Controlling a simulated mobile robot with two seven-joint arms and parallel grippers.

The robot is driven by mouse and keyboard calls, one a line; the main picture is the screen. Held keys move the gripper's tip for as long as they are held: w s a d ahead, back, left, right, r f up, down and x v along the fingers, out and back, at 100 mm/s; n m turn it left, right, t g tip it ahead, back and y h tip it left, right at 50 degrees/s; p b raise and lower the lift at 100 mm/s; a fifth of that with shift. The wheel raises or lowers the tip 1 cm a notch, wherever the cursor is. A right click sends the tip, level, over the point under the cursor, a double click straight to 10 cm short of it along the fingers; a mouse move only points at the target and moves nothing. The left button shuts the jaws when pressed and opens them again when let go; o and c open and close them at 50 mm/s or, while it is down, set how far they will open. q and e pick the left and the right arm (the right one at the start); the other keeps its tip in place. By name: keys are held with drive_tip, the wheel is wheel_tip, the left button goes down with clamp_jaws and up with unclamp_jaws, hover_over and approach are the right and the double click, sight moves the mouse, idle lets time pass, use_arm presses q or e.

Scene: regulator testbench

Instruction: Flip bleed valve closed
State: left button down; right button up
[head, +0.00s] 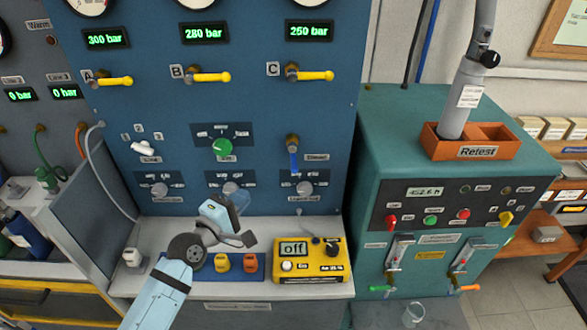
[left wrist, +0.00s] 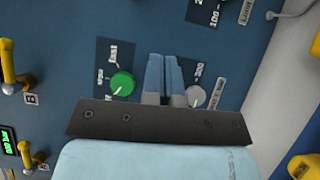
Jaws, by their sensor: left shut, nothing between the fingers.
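The valve with the blue lever (head: 294,160) is on the blue panel, below valve C and beside a small label that is too small to read surely. Its lever hangs straight down from a brass body. My left gripper (head: 238,198) is in front of the lower panel, below and left of this lever and apart from it. In the left wrist view its two blue fingers (left wrist: 164,75) are together with nothing between them, pointing at the panel between the green knob (left wrist: 122,83) and a grey knob (left wrist: 195,96). The blue lever cannot be made out there. My right gripper is not in view.
Yellow-handled valves, including valve C (head: 310,74), line the panel above. The grey knob at lower right (head: 305,188) is below the blue lever. A yellow meter (head: 310,262) stands on the ledge. A teal cabinet (head: 400,125) is to the right. The space before the lever looks clear.

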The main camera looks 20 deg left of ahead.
sight(294, 160)
use_arm(q)
drive_tip(key=shift+r, duration=0.15)
drive_tip(key=d+p+x, duration=0.2)
drive_tip(key=x, duration=1)
drive_tip(key=shift+d+r, duration=0.15)
drive_tip(key=shift+d, duration=0.25)
